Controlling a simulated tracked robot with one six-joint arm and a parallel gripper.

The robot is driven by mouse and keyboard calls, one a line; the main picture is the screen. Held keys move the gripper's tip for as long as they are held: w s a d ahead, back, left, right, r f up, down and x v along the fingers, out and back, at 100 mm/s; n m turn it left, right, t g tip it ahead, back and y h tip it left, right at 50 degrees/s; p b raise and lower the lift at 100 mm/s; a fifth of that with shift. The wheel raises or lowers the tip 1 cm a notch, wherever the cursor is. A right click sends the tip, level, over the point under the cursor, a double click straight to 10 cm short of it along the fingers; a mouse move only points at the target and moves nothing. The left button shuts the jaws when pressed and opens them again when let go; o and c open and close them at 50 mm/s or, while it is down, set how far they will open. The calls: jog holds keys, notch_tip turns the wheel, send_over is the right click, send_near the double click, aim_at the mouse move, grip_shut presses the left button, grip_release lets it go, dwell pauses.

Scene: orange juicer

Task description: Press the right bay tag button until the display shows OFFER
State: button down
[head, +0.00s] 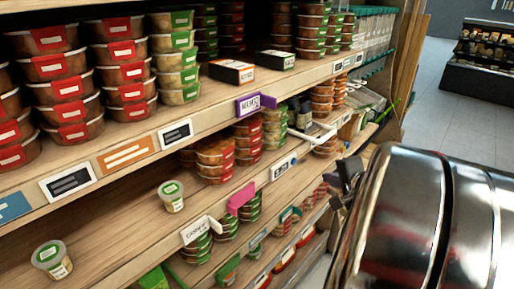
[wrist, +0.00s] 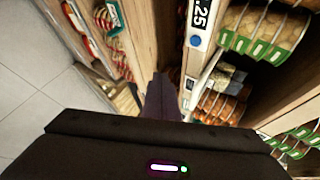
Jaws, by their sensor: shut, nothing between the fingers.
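A white electronic tag (wrist: 200,18) on the shelf edge shows dark digits ending in "25", with a blue round button (wrist: 196,41) at its end, in the wrist view. In the head view, a white tag (head: 283,167) on the middle shelf edge has text too small to read; I cannot tell for sure that it is the same tag. My gripper (wrist: 161,78) is shut and empty, its dark fingers pointing along the shelf front, below and left of the button and apart from it. In the head view my gripper (head: 340,182) is partly hidden by my shiny arm.
Shelves hold stacked tubs with red labels (head: 66,88) and green labels (head: 175,65). Purple (head: 248,104) and pink (head: 241,196) signs and a white bracket (head: 312,136) stick out from the shelf edges. Open tiled floor (head: 450,130) lies beyond the shelf's end.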

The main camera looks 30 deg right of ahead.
jog(key=w+a, duration=0.2)
jog(key=w, duration=0.6)
jog(key=shift+a, duration=0.2)
jog(key=shift+w, duration=0.1)
dwell(1.8)
jog(key=shift+w+a, duration=0.2)
jog(key=shift+w, duration=0.45)
dwell(1.0)
jog(key=shift+s, duration=0.15)
jog(key=shift+s+d, duration=0.2)
jog(key=shift+s, duration=0.5)
dwell(0.3)
jog(key=shift+s+d, duration=0.25)
jog(key=shift+s, duration=0.55)
jog(key=shift+s+d, duration=0.2)
jog(key=shift+s, duration=0.6)
jog(key=shift+s+d, duration=0.25)
jog(key=shift+s, duration=0.55)
